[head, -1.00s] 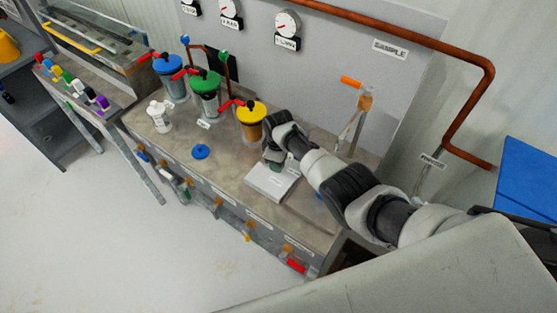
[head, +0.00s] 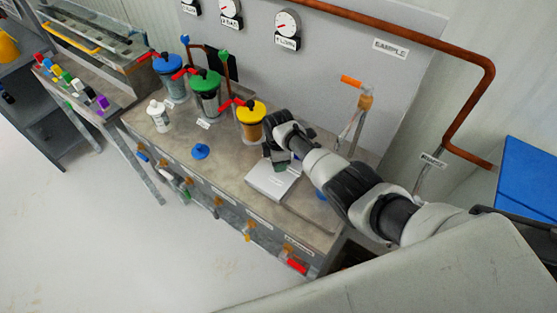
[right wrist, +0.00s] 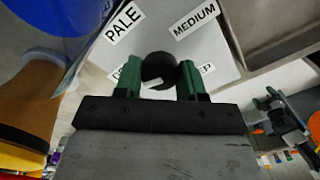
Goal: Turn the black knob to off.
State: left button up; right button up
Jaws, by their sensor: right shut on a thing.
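The black knob (right wrist: 158,66) sits on the face of a pale grey box (right wrist: 205,48), which also shows on the counter in the head view (head: 270,183). The labels PALE (right wrist: 122,22) and MEDIUM (right wrist: 195,20) are readable on the face. Two more labels are partly hidden behind my fingers, one ending in "EP". My right gripper (right wrist: 158,78) has its green fingers on both sides of the knob and is shut on it. In the head view my right gripper (head: 281,163) covers the knob. I cannot tell which label the knob points to. My left gripper is out of view.
Jars with yellow (head: 251,108), green (head: 205,82) and blue (head: 168,65) lids stand left of my right arm. A blue disc (head: 200,152) and a white bottle (head: 158,115) are on the counter (head: 225,166). A copper pipe (head: 440,45) runs along the wall.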

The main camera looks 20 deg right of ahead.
dwell(0.3)
jog(key=o, duration=0.9)
jog(key=shift+r, duration=0.55)
notch_tip(320, 180, up, 10)
jog(key=shift+f+p, duration=0.1)
jog(key=shift+p, duration=0.2)
